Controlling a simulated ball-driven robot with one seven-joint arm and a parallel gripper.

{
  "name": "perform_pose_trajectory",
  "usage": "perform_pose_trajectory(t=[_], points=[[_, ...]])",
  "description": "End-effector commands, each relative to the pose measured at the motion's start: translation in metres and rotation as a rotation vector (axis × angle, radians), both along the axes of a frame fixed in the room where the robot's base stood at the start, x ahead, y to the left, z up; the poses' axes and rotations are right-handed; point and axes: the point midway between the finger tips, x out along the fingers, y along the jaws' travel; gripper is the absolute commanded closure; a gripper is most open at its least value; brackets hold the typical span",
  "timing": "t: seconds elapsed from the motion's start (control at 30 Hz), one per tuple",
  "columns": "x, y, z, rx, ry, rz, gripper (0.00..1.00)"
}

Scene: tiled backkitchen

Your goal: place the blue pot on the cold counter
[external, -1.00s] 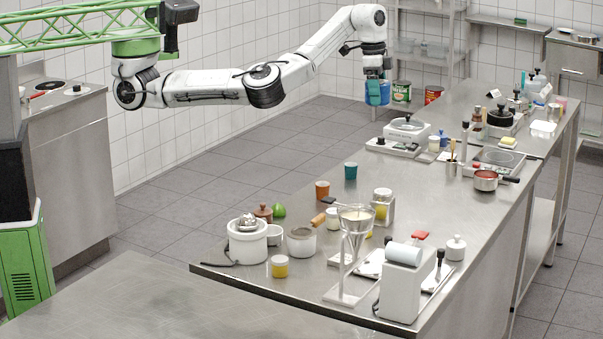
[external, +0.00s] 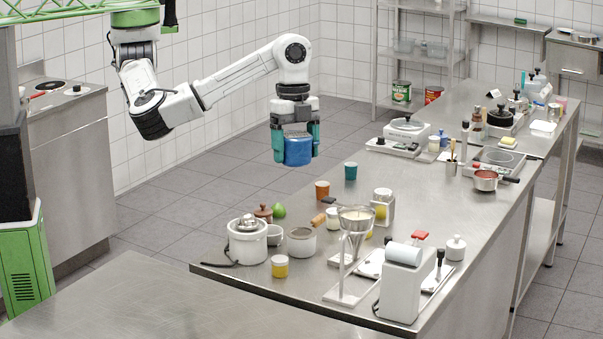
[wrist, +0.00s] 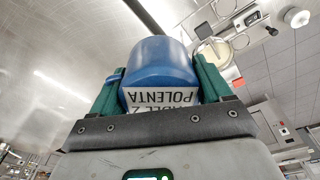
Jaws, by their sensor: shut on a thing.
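The blue pot (external: 298,150) hangs in the air, held between the teal fingers of my gripper (external: 296,155), left of the long steel counter's far part. In the wrist view the blue pot (wrist: 162,62) fills the space between both fingers, and a white label on it reads "POLENTA". My gripper (wrist: 160,85) is shut on its sides. Which surface is the cold counter is not marked; steel counters show at the long middle (external: 420,215), the front left (external: 150,305) and the back left (external: 75,115).
The long counter carries a teal cup (external: 351,171), an orange cup (external: 322,191), a white cooker (external: 247,242), a funnel stand (external: 352,240) and a scale (external: 398,143). The front-left counter top is bare. Open tiled floor lies below the pot.

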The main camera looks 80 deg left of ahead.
Motion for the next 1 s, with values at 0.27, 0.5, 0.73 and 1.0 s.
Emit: perform_pose_trajectory(t=[0.27,0.5,0.73,1.0], points=[[-0.13,-0.036,0.007,0.004,-0.011,-0.219,0.64],[-0.217,-0.04,0.008,0.006,-0.023,-0.369,0.64],[-0.268,-0.035,0.01,0.007,-0.033,-0.458,0.64],[-0.274,-0.033,-0.032,0.013,-0.037,-0.472,0.64]])
